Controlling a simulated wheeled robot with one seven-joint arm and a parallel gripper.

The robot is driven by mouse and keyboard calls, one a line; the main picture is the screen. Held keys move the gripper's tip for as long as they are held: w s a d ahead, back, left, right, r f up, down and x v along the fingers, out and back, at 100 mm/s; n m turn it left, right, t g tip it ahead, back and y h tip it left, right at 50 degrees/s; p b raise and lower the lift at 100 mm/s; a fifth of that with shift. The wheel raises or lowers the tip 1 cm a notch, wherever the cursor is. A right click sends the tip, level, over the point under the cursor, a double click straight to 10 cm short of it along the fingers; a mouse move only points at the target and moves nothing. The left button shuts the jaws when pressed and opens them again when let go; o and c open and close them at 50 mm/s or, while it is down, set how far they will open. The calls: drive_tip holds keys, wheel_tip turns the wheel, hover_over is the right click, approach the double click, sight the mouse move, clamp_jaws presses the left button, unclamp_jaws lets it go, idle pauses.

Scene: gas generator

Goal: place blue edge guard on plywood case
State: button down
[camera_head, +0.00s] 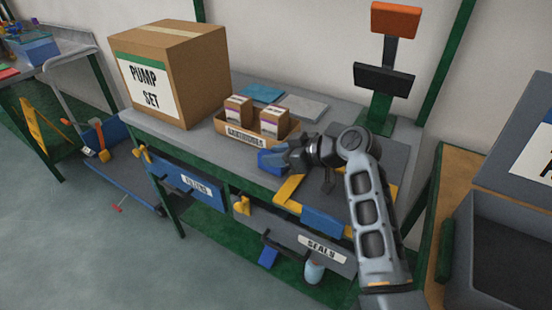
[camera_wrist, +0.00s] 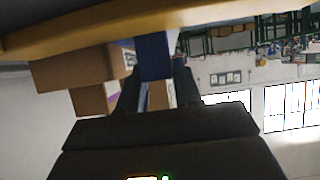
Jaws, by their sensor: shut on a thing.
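The blue edge guard (camera_head: 270,161) is a small blue piece at the tip of my gripper (camera_head: 283,157) in the head view. My gripper is shut on it, just in front of the open cardboard tray and above the bench's front edge. In the wrist view the blue piece (camera_wrist: 153,56) stands between my dark fingers (camera_wrist: 156,88). A large brown case marked PUMP SET (camera_head: 190,75) stands on the bench to the left of my gripper, apart from it; I take it as the plywood case, though its material is not certain.
The tray (camera_head: 246,134) on the grey bench holds two small boxes. Flat blue (camera_head: 262,93) and grey (camera_head: 302,107) packs lie behind it. A post with orange and black plates (camera_head: 385,75) rises at the bench's back right. A dark grey bin (camera_head: 500,235) stands at right.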

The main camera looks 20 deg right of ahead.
drive_tip(key=r, duration=0.3)
drive_tip(key=shift+s+a+r+b, duration=0.3)
drive_tip(key=shift+a+r, duration=0.05)
drive_tip(key=shift+a, duration=0.05)
drive_tip(key=s+a+r, duration=0.6)
drive_tip(key=a, duration=0.2)
drive_tip(key=shift+s+r+b, duration=0.25)
drive_tip(key=shift+s+b, duration=0.15)
drive_tip(key=shift+s+a, duration=0.1)
